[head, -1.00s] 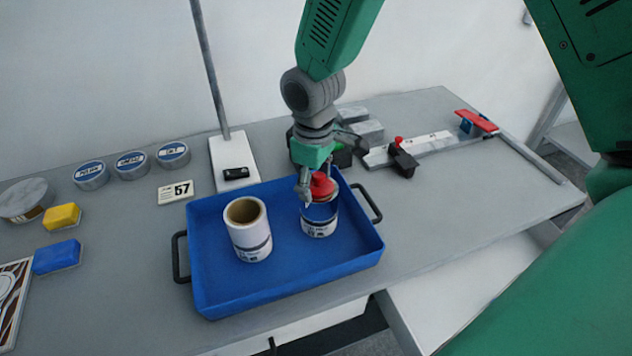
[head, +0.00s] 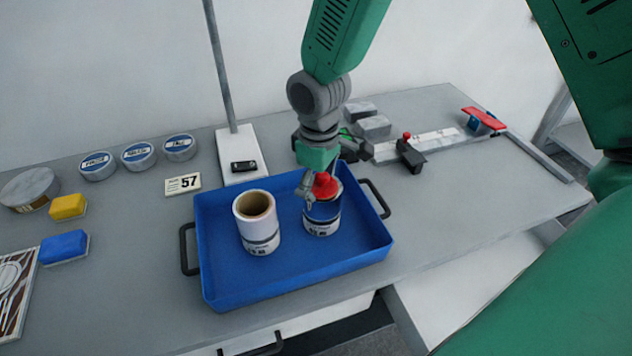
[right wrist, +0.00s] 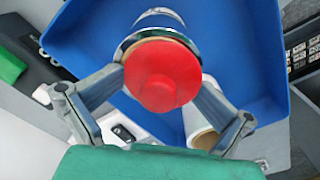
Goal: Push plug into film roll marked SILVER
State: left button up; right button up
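The red plug (head: 325,187) is at the top of the right-hand film roll (head: 322,219), which stands upright in the blue tray (head: 240,292). This roll has a dark blue and white label, too small to read. My right gripper (head: 323,190) is above it. In the right wrist view, its two fingers sit against opposite sides of the red plug (right wrist: 162,78), over the roll's silvery rim (right wrist: 150,22). How deep the plug sits is hidden. A white film roll (head: 257,225) with an open brown core stands to the left. My left gripper is out of view.
Three round labelled tins (head: 138,157), a "57" card (head: 183,184), a yellow block (head: 68,207) and a blue block (head: 64,247) are to the left. A stand with a pole (head: 240,150) is behind the tray. A red-handled device (head: 480,118) is at the back right.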

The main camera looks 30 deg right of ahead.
aim_at(318, 175)
jog(key=shift+d+r, duration=0.2)
jog(key=shift+r, duration=0.15)
jog(key=r, duration=1.1)
jog(key=shift+a+r, duration=0.1)
jog(key=shift+a, duration=0.25)
